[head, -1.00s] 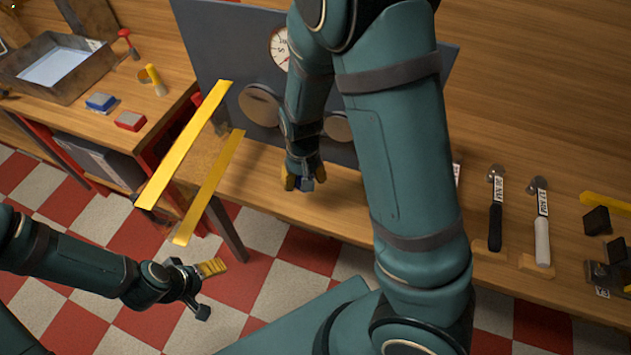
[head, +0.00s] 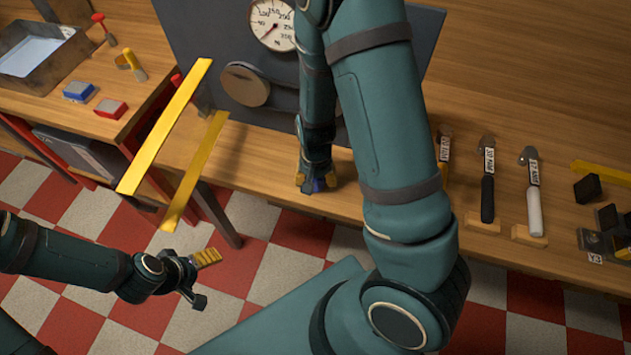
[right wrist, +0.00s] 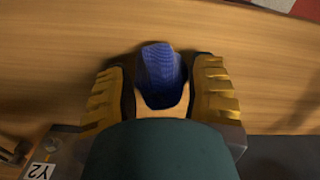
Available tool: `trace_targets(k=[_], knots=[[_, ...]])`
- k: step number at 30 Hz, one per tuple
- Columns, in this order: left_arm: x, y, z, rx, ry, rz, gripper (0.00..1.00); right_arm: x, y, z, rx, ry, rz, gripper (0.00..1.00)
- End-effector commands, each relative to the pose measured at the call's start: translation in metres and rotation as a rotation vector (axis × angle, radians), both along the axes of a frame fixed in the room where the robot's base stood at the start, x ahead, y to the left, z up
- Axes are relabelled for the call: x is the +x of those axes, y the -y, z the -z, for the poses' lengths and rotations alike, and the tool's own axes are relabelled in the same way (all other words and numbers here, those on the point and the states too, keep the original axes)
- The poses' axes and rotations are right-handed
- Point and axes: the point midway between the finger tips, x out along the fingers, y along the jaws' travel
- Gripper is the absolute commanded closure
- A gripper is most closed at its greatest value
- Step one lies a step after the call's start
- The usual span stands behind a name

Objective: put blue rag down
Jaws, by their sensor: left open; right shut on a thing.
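The blue rag (right wrist: 162,72) shows in the right wrist view as a ribbed blue bundle between the yellow-padded fingers of my right gripper (right wrist: 160,95). In the head view my right gripper (head: 317,184) points down, low over the wooden workbench (head: 385,205), in front of the dark panel. Only a small bit of blue shows at its tips there. I cannot tell whether the rag touches the bench top. My left gripper (head: 203,277) is open and empty over the checkered floor, at the lower left.
A dark panel (head: 215,50) with a dial (head: 272,22) stands on the bench. A side table at left holds a metal tray (head: 75,58), a blue pad (head: 78,91) and a red pad (head: 110,108). Yellow bars (head: 165,125) cross in front.

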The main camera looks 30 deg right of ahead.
Motion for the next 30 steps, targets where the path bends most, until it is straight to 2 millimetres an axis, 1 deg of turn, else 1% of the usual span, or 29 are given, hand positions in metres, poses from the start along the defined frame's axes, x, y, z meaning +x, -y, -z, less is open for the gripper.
trace_targets(k=[1, 2, 9, 13, 14, 15, 16, 26, 28, 30], knots=[[-0.001, 0.0, 0.004, 0.0, -0.002, 0.002, 0.2, 0.0, 0.0, 0.009, 0.001, -0.001, 0.001, 0.83], [-0.001, 0.0, 0.005, 0.0, -0.002, 0.002, 0.2, 0.0, 0.0, 0.01, 0.0, 0.0, 0.001, 0.83], [-0.001, 0.0, 0.003, 0.0, -0.002, 0.002, 0.2, 0.0, 0.0, 0.009, 0.0, 0.001, 0.0, 0.83], [-0.002, 0.0, 0.006, 0.0, -0.004, 0.003, 0.2, 0.0, 0.0, 0.013, 0.001, 0.001, 0.0, 0.83], [-0.002, 0.0, 0.006, -0.001, -0.004, 0.003, 0.2, 0.0, 0.0, 0.013, 0.001, 0.001, 0.0, 0.37], [-0.002, 0.0, 0.006, -0.001, -0.004, 0.003, 0.2, 0.0, 0.0, 0.013, 0.001, 0.001, 0.0, 0.23], [-0.002, 0.0, 0.006, -0.001, -0.004, 0.003, 0.2, 0.0, 0.0, 0.012, 0.001, 0.001, -0.001, 0.2], [-0.002, 0.0, 0.004, 0.0, -0.003, 0.002, 0.2, 0.0, 0.0, 0.011, 0.0, 0.001, -0.001, 0.2], [-0.001, 0.0, 0.001, 0.0, -0.002, 0.001, 0.2, 0.0, 0.0, 0.006, 0.0, 0.001, -0.001, 0.2], [0.0, 0.0, -0.002, 0.0, 0.0, 0.0, 0.2, 0.001, -0.001, -0.003, 0.001, 0.004, -0.002, 0.2]])
